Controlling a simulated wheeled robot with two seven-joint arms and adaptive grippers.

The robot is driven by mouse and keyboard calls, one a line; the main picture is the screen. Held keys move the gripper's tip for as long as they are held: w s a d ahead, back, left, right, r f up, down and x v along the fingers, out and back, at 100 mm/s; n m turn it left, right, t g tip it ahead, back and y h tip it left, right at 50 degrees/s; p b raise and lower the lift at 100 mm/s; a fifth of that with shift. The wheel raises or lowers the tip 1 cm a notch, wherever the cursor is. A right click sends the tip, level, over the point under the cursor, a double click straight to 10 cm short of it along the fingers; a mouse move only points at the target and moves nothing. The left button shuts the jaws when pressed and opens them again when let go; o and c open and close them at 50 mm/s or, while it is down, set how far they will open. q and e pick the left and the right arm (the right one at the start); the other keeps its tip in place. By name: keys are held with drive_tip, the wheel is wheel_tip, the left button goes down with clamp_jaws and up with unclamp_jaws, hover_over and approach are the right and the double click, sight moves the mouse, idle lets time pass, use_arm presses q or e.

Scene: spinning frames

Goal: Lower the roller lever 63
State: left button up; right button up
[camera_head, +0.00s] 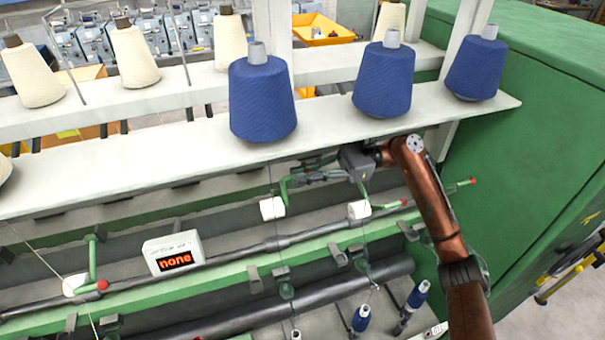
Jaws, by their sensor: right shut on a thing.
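My right gripper (298,180) reaches in from the right under the white shelf. It is shut on a green roller lever (283,188) with a white roller (272,208) at its lower end. The lever's arm is raised, and the grip itself is small and partly covered by the fingers. No number 63 can be read on it. Another green lever (365,192) with a white roller (359,209) stands just right of it. A third green lever (92,258) with a red knob is at the far left. My left gripper is not in view.
A white box (173,252) with a red "none" display sits on the green rail. Blue yarn cones (262,100) stand on the white shelf (180,150) above the gripper. Blue bobbins (361,318) are below. A green cabinet (530,110) closes off the right side.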

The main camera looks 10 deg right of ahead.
clamp_jaws()
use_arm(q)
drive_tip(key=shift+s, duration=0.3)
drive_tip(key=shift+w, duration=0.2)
use_arm(e)
drive_tip(key=shift+f, duration=0.1)
use_arm(q)
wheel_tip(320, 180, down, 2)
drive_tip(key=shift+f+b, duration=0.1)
drive_tip(key=shift+b, duration=0.95)
use_arm(e)
drive_tip(key=s+d+f+n, duration=0.1)
drive_tip(key=s+f+n, duration=0.4)
drive_tip(key=f, duration=0.1)
drive_tip(key=shift+s+n, duration=0.25)
drive_tip(key=shift+n, duration=0.15)
drive_tip(key=shift+d, duration=0.1)
